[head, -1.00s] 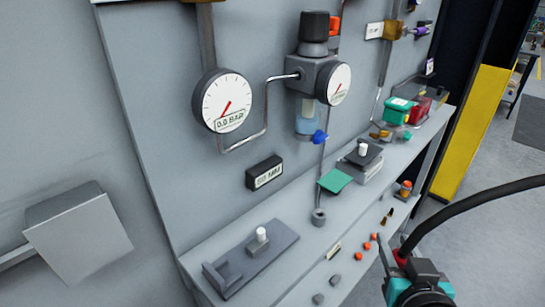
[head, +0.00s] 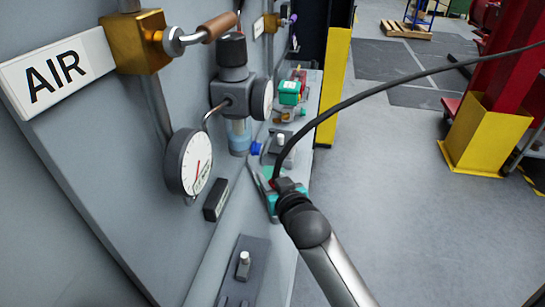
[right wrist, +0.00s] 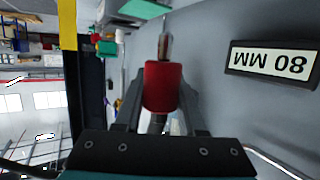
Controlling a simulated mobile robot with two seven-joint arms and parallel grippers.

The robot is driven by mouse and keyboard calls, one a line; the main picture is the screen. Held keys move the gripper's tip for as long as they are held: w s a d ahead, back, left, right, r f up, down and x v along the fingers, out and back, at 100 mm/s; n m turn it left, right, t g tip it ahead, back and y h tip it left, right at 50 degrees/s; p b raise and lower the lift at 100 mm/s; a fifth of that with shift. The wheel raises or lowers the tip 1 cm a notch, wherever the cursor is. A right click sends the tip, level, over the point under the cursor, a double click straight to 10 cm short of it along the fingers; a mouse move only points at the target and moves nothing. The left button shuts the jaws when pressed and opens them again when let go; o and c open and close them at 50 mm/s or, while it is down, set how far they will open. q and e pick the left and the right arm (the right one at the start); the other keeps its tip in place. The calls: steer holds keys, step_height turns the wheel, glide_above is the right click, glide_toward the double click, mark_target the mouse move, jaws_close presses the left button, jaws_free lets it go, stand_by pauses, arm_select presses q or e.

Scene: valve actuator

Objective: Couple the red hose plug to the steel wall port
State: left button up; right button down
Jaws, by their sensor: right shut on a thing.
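My right gripper (right wrist: 162,92) is shut on the red hose plug (right wrist: 161,86), with one dark finger on each side of it. A narrow metal nose shows beyond the plug in the right wrist view. In the head view my right gripper (head: 266,186) is close to the wall panel, beyond the dark wrist. A black hose (head: 380,87) arcs from it towards the upper right. I cannot make out the steel wall port; the gripper and arm hide part of the panel there. My left gripper is not in view.
A round gauge (head: 190,162), a regulator (head: 232,92) and a small black label block (head: 216,200) stick out from the panel. The block reads 80 MM in the right wrist view (right wrist: 272,61). A narrow shelf (head: 282,262) runs below. Open floor lies to the right.

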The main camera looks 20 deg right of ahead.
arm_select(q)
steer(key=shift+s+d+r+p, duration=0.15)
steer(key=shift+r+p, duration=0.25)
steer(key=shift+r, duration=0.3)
arm_select(e)
steer(key=shift+w+d+r, duration=0.25)
steer(key=shift+w+d, duration=0.35)
steer(key=shift+w, duration=0.05)
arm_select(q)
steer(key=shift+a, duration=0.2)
arm_select(e)
step_height(320, 180, down, 6)
steer(key=b, duration=0.3)
steer(key=shift+r, duration=0.15)
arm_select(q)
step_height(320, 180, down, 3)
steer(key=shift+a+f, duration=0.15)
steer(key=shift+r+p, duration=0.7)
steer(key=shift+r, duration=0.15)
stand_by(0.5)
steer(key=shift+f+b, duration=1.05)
arm_select(e)
steer(key=shift+f, duration=1.7)
steer(key=shift+c, duration=2.1)
jaws_free()
